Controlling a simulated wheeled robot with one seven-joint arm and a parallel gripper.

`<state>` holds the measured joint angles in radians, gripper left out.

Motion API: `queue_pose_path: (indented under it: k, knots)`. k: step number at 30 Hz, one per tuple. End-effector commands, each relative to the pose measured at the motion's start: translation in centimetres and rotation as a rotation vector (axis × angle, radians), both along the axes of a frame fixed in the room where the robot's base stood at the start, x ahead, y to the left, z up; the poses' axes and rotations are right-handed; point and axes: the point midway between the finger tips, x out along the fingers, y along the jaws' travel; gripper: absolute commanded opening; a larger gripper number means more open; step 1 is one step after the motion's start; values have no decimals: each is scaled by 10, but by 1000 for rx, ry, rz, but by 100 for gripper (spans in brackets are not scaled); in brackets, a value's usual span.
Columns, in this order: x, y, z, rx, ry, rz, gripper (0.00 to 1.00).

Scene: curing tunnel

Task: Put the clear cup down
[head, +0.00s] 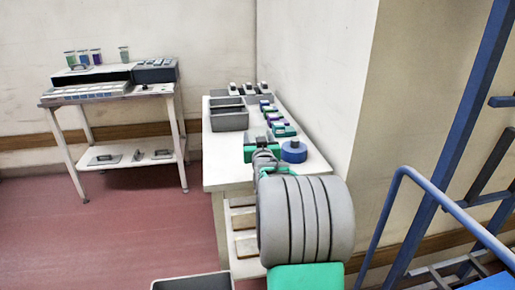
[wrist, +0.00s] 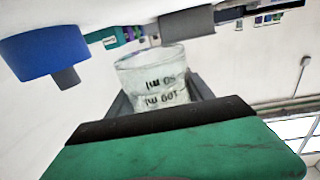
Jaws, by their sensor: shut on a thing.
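The clear cup (wrist: 155,80) shows in the wrist view, with dark volume marks printed on its side that read upside down there. My gripper (wrist: 160,92) is shut on it, with a dark finger on each side. In the head view my gripper (head: 264,158) is over the near part of the white bench (head: 222,176), just left of a blue round thing with a dark knob (head: 294,151). My arm hides the cup in the head view. I cannot tell whether its base touches the bench top.
Grey bins (head: 229,119) and a row of small green and purple devices (head: 283,129) stand farther along the bench. A side table (head: 108,92) at the left holds several cups with coloured contents. A blue metal frame (head: 440,190) stands at the right.

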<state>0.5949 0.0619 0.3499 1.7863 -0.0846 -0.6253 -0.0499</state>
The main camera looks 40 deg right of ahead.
Motion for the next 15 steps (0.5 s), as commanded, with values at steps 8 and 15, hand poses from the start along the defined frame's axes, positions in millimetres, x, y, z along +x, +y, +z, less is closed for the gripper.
queue_pose_path:
  k: [8,15]
  knots:
    - [14,-5,-32,1,2,0,10]
    - [14,-6,-47,-2,-3,0,10]
